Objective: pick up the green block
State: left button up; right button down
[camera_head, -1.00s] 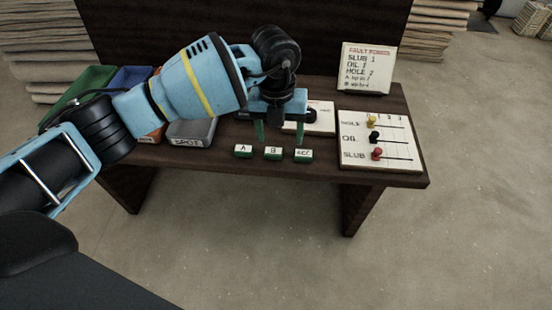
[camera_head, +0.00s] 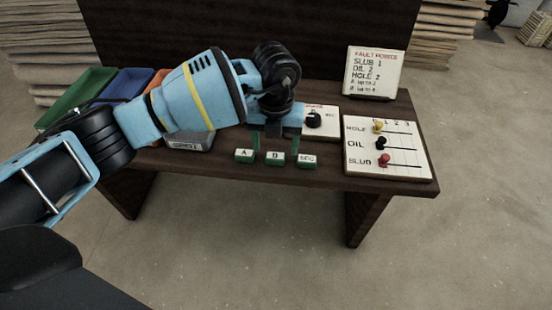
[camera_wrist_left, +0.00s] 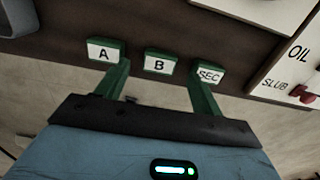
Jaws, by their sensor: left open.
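Three green blocks with white labelled tops stand in a row near the table's front edge: A (camera_head: 244,156), B (camera_head: 275,158) and SEC (camera_head: 306,161). In the left wrist view they also show as A (camera_wrist_left: 105,52), B (camera_wrist_left: 160,63) and SEC (camera_wrist_left: 208,74). My right gripper is out of view.
A white board (camera_head: 387,146) with yellow, black and red knobs lies at the right. A dial panel (camera_head: 322,119) sits behind the blocks. A fault sign (camera_head: 374,73) stands at the back. Green (camera_head: 80,99), blue (camera_head: 124,86) and grey (camera_head: 189,141) bins are at the left.

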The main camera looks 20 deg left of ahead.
aim_at(275, 156)
pick_arm(q)
notch_tip(275, 156, down, 3)
jog(key=shift+f+b, duration=0.2)
jog(key=shift+b, duration=0.35)
jog(key=shift+r, duration=0.15)
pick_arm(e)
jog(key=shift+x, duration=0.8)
pick_arm(q)
jog(key=shift+c, duration=0.9)
jog(key=c, duration=0.9)
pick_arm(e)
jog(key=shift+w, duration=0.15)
